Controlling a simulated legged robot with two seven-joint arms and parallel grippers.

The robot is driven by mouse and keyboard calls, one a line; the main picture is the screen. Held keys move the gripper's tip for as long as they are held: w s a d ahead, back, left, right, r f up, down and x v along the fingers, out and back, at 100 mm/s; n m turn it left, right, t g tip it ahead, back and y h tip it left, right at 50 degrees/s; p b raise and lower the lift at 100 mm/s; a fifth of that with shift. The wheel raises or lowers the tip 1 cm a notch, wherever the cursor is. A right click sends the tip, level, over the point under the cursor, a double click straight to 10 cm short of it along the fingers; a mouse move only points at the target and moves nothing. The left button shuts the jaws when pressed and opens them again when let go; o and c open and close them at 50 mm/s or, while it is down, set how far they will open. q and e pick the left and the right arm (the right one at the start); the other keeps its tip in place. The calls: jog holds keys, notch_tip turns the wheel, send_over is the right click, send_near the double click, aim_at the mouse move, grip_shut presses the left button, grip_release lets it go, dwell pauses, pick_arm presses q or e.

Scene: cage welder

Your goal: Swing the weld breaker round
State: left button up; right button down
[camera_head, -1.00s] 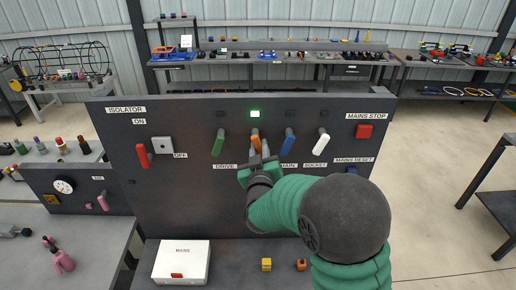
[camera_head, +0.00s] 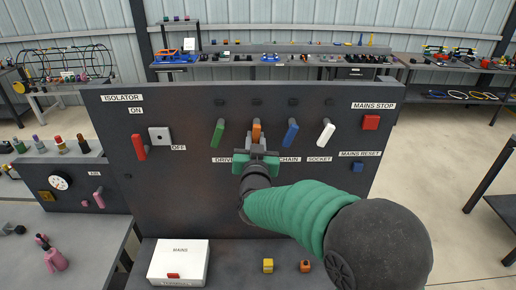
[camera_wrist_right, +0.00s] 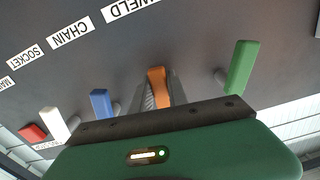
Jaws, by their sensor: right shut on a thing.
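The weld breaker is the orange lever (camera_head: 256,130) in the middle of the dark panel, between the green lever (camera_head: 217,132) and the blue lever (camera_head: 290,133). My right gripper (camera_head: 257,148) is shut on its lower part. In the right wrist view the orange lever (camera_wrist_right: 157,82) stands between the two grey fingers (camera_wrist_right: 158,95), with the WELD label (camera_wrist_right: 130,9) above. In the head view my gripper hides that label. The lamp (camera_head: 256,102) above the orange lever is dark. My left gripper is not in view.
A white lever (camera_head: 325,134) is close on the right of the blue one. A red isolator lever (camera_head: 138,146) is at left; the red mains stop (camera_head: 371,122) and blue mains reset (camera_head: 357,167) are at right. A white mains box (camera_head: 180,258) stands on the bench below.

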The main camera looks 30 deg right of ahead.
jog(key=shift+w+a+r+m+b, duration=0.1)
jog(key=shift+a+m+b, duration=0.1)
jog(key=shift+m+b, duration=0.45)
jog(key=shift+w+a+m+b, duration=0.1)
jog(key=shift+a+m+b, duration=0.05)
jog(key=shift+m+b, duration=0.45)
jog(key=shift+m, duration=0.25)
jog(key=c, duration=1.3)
grip_release()
jog(key=b+v, duration=0.1)
jog(key=v, duration=1.5)
jog(key=shift+s+a, duration=0.25)
jog(key=shift+a, duration=0.1)
